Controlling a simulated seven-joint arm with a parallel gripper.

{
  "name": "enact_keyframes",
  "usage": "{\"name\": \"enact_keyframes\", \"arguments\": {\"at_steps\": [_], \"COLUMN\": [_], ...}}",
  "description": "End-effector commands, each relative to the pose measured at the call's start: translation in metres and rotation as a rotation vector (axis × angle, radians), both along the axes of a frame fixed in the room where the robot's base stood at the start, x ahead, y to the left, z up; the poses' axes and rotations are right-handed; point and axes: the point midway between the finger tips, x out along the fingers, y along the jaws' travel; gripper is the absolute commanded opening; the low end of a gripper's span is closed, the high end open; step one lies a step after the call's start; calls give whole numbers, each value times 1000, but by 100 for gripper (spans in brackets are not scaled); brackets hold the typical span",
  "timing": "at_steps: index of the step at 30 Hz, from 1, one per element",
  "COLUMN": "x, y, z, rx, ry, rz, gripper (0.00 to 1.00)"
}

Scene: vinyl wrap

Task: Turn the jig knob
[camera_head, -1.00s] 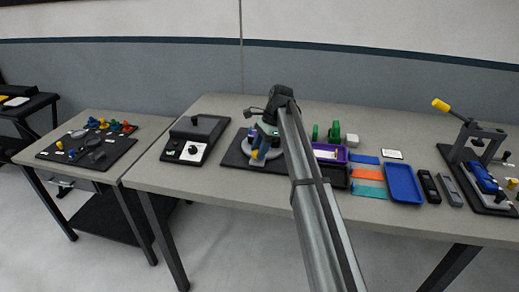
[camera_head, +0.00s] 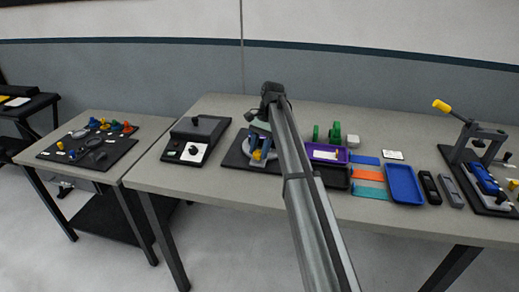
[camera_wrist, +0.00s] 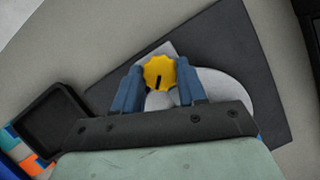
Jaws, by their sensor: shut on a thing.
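The jig knob (camera_wrist: 159,69) is yellow with a scalloped rim and a short black mark on its face. It sits on the jig, whose dark base plate (camera_wrist: 228,40) carries a pale grey round part (camera_wrist: 228,88). My gripper (camera_wrist: 157,84) has one blue finger on each side of the knob and is shut on it. In the head view my gripper (camera_head: 261,150) points down over the jig plate (camera_head: 236,158), and the yellow knob (camera_head: 257,155) shows between the blue fingers. My arm hides part of the jig there.
A black box with a white dial panel (camera_head: 194,151) stands left of the jig. A purple tray (camera_head: 328,153), coloured strips (camera_head: 368,175) and a blue tray (camera_head: 404,184) lie to the right. A lever press (camera_head: 480,150) stands at far right.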

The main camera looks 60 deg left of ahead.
Motion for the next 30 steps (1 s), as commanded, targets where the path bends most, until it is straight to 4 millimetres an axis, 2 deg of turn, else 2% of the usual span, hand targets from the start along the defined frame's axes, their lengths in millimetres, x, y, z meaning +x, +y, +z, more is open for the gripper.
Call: {"name": "enact_keyframes", "arguments": {"at_steps": [11,12,19,30], "x": [0,0,0,0], "y": [0,0,0,0], "z": [0,0,0,0], "rx": [1,1,0,0], "ry": [0,0,0,0], "rz": [2,2,1,0], "gripper": [11,45,67,67]}}
